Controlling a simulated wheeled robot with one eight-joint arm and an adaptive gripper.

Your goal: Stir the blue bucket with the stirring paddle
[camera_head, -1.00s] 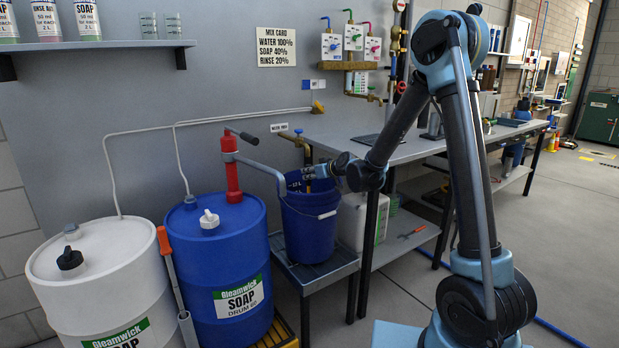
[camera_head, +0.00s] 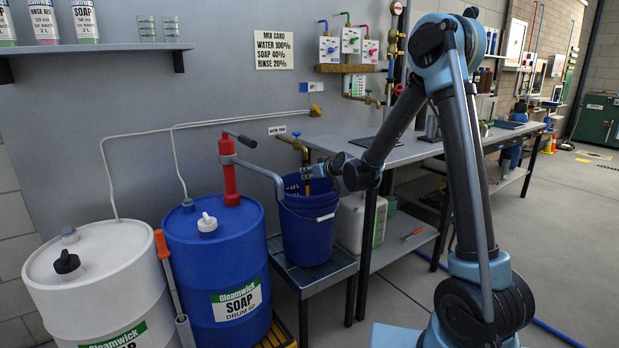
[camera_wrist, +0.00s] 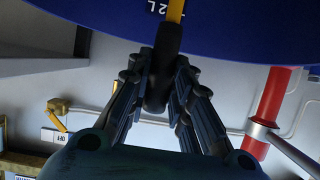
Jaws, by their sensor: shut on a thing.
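The blue bucket (camera_head: 308,228) stands upright on a small grey stand between the blue drum and the workbench. My gripper (camera_head: 307,173) is at the bucket's rim, at its upper right. In the wrist view my gripper (camera_wrist: 160,95) is shut on the black handle of the stirring paddle (camera_wrist: 165,65). The paddle's yellow shaft runs from the handle toward the bucket (camera_wrist: 230,30), whose blue wall with white volume marks fills the top of that view. The paddle's lower end and the bucket's contents are hidden.
The blue soap drum (camera_head: 217,265) with a red pump (camera_head: 229,172) stands left of the bucket; the pump's grey spout reaches to the rim. The white drum (camera_head: 90,285) is further left. The workbench (camera_head: 400,152) lies right, with a white container (camera_head: 350,222) beneath.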

